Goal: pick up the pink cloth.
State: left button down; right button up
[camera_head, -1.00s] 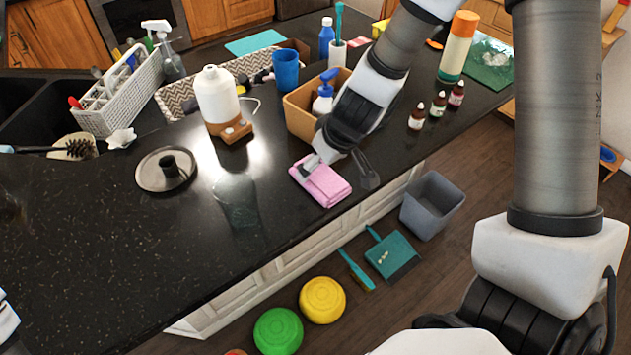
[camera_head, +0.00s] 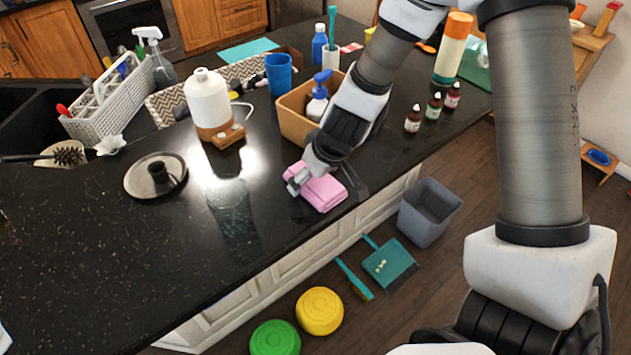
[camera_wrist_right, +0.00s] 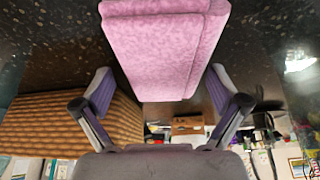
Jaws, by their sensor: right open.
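The pink cloth (camera_head: 322,192) is folded into a thick pad and lies on the black countertop near its front edge. My right gripper (camera_head: 297,181) is at the cloth's left end in the head view and hides part of it. In the right wrist view the cloth (camera_wrist_right: 160,50) sits between the two spread fingers of my right gripper (camera_wrist_right: 160,85), with gaps on both sides. The gripper is open and holds nothing. Whether the fingers touch the counter cannot be told. My left gripper is not in view.
A tan bin (camera_head: 293,121) with a spray bottle stands just behind my right gripper. Small dropper bottles (camera_head: 433,106) stand to the right. The counter's front edge is close to the cloth.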

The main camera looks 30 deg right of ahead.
jog(key=shift+s, duration=0.1)
jog(key=shift+a, duration=0.1)
jog(key=c, duration=1.1)
jog(key=shift+r, duration=0.15)
jog(key=shift+c, duration=0.2)
